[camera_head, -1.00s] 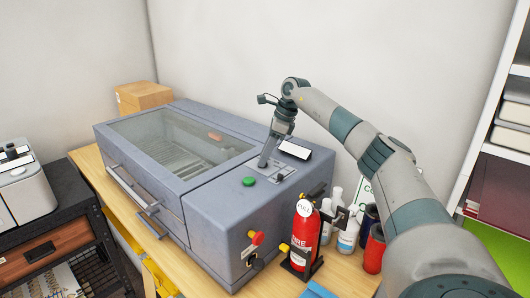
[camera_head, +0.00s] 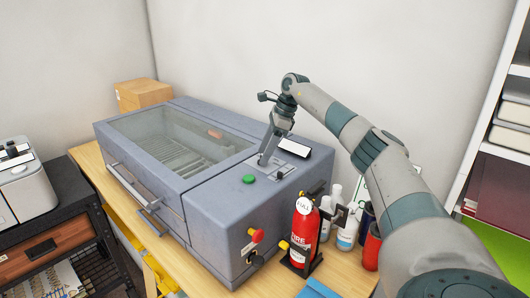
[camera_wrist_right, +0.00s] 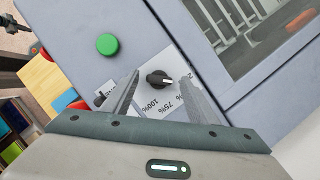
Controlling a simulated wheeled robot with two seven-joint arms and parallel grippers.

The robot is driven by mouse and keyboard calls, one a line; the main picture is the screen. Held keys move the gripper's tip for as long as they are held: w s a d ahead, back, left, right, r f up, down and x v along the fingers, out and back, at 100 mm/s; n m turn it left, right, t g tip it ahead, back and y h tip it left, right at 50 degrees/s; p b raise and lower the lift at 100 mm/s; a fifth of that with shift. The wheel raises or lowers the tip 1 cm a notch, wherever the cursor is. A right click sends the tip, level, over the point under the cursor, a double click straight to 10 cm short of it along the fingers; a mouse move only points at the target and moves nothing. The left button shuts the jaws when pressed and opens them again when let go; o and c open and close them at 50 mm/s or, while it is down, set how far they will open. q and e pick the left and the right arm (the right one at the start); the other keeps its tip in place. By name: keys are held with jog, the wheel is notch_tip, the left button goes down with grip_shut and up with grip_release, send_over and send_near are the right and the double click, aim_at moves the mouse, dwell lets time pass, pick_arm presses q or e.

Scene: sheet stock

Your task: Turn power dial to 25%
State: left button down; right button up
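The power dial (camera_wrist_right: 159,79) is a black knob with a light pointer mark, on a white label plate (camera_wrist_right: 152,101) of the grey machine. In the right wrist view the "100%" and "75%" labels are readable; other markings are partly hidden by a finger. In the head view my right gripper (camera_head: 265,159) is over the control panel and hides the dial. My left gripper is not in view.
The machine (camera_head: 215,200) has a glass lid (camera_head: 180,142) and a green button (camera_head: 249,179). A red knob (camera_head: 257,236) is on its front. A fire extinguisher (camera_head: 304,235), bottles (camera_head: 347,234) and red can (camera_head: 372,248) stand to the right. A cardboard box (camera_head: 143,93) is behind.

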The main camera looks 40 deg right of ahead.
jog(key=shift+r, duration=0.1)
jog(key=shift+d+r, duration=0.1)
jog(key=shift+r, duration=0.1)
jog(key=b+v, duration=0.4)
jog(key=v, duration=1.2)
jog(key=shift+r, duration=0.35)
jog(key=shift+s, duration=0.1)
